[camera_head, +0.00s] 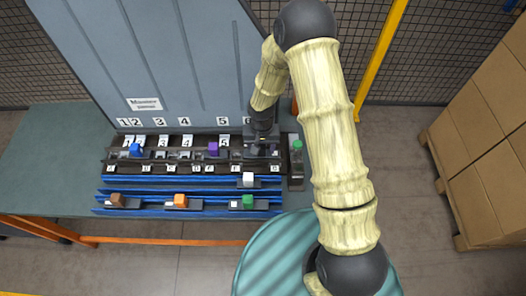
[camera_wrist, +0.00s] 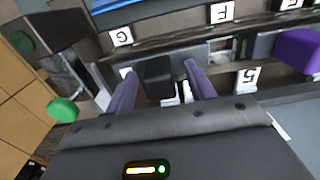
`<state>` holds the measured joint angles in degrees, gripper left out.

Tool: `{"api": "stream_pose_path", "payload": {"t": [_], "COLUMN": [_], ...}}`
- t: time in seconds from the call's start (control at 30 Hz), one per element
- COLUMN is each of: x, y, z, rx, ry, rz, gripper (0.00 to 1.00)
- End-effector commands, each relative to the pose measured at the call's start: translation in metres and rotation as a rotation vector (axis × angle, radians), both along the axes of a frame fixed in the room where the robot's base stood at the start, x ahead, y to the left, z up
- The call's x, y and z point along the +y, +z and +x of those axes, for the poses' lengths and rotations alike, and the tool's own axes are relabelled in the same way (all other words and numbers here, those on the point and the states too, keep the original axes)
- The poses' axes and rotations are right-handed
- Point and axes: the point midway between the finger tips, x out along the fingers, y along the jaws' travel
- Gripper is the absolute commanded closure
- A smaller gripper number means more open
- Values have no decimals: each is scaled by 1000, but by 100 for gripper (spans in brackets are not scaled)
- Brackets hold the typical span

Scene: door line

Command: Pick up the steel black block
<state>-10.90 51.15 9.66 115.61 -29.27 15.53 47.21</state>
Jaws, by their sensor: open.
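The black block (camera_wrist: 157,79) sits on a grey carrier on the rail in the wrist view. My gripper (camera_wrist: 161,71) is open, with one purple finger on each side of the block. I cannot tell whether either finger touches it. In the head view my gripper (camera_head: 262,148) is over the right end of the upper row, near the mark 6. It mostly hides the block there.
A purple block (camera_head: 213,149) and a blue block (camera_head: 136,150) stand left in the same row. White (camera_head: 248,179), brown (camera_head: 117,199), orange (camera_head: 180,200) and green (camera_head: 248,201) blocks sit on nearer blue rails. A green-topped part (camera_head: 297,145) stands close right of my gripper.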

Motion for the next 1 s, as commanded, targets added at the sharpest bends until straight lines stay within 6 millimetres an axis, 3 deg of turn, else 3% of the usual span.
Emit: {"api": "stream_pose_path", "payload": {"t": [0.47,0.77,1.0], "x": [0,0,0], "y": [0,0,1], "z": [0,0,0], "rx": [0,0,-1], "ry": [1,1,1], "rz": [0,0,1], "gripper": [45,100,100]}}
